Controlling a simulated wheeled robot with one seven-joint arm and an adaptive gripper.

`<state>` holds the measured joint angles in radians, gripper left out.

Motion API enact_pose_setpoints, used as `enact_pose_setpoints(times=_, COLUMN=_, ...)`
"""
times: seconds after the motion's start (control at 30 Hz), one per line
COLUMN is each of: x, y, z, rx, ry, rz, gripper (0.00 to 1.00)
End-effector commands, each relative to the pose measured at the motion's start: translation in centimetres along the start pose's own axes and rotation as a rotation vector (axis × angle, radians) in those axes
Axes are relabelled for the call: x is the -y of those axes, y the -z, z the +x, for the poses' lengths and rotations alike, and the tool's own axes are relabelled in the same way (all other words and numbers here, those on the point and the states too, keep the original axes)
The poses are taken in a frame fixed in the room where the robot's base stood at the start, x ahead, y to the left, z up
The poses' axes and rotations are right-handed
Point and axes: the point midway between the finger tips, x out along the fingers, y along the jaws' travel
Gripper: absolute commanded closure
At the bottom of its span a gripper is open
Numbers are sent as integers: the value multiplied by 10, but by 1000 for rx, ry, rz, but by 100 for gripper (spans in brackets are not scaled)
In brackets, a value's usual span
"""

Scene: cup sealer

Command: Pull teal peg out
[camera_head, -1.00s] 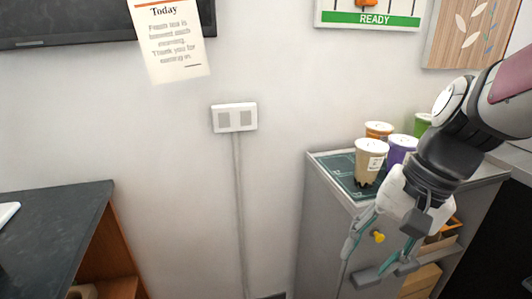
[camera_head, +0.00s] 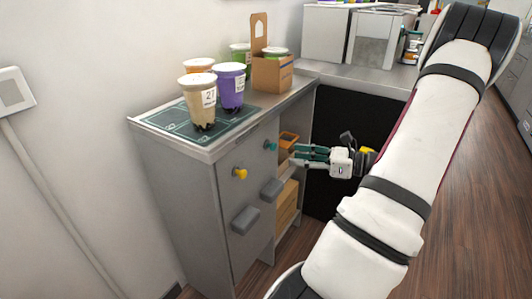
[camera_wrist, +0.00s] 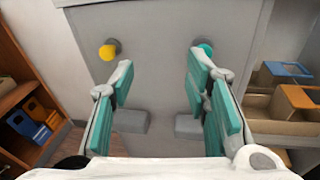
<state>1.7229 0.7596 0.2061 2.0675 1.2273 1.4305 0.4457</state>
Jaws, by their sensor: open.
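The teal peg (camera_head: 270,147) sticks out of the upper front of the grey cabinet, to the right of the yellow peg (camera_head: 240,173). In the wrist view the teal peg (camera_wrist: 205,46) shows just beyond the tip of my right-hand finger, which partly covers it. The yellow peg (camera_wrist: 107,52) shows beyond the left-hand finger. My gripper (camera_head: 295,152) is open and empty in front of the cabinet, with teal pads on its fingers. In the wrist view my gripper (camera_wrist: 161,68) faces the panel between the pegs. I cannot tell how far its tips are from the panel.
Two grey handles (camera_head: 245,219) sit below the pegs. Several cups, one purple (camera_head: 230,88), stand on the cabinet's mat (camera_head: 170,120). A cardboard carrier (camera_head: 271,72) stands behind. Open shelves (camera_head: 286,205) with boxes lie right of the panel.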

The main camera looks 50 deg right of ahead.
Motion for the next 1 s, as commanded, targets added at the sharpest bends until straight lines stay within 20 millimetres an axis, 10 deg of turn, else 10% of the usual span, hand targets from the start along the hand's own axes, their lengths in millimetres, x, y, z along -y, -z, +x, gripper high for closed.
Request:
enact_pose_setpoints(times=0.33, x=38, y=31, z=-42, rx=137, ry=182, rz=119, gripper=57)
enact_pose_setpoints(times=1.0, x=58, y=18, z=70, rx=132, ry=177, rz=115, gripper=57)
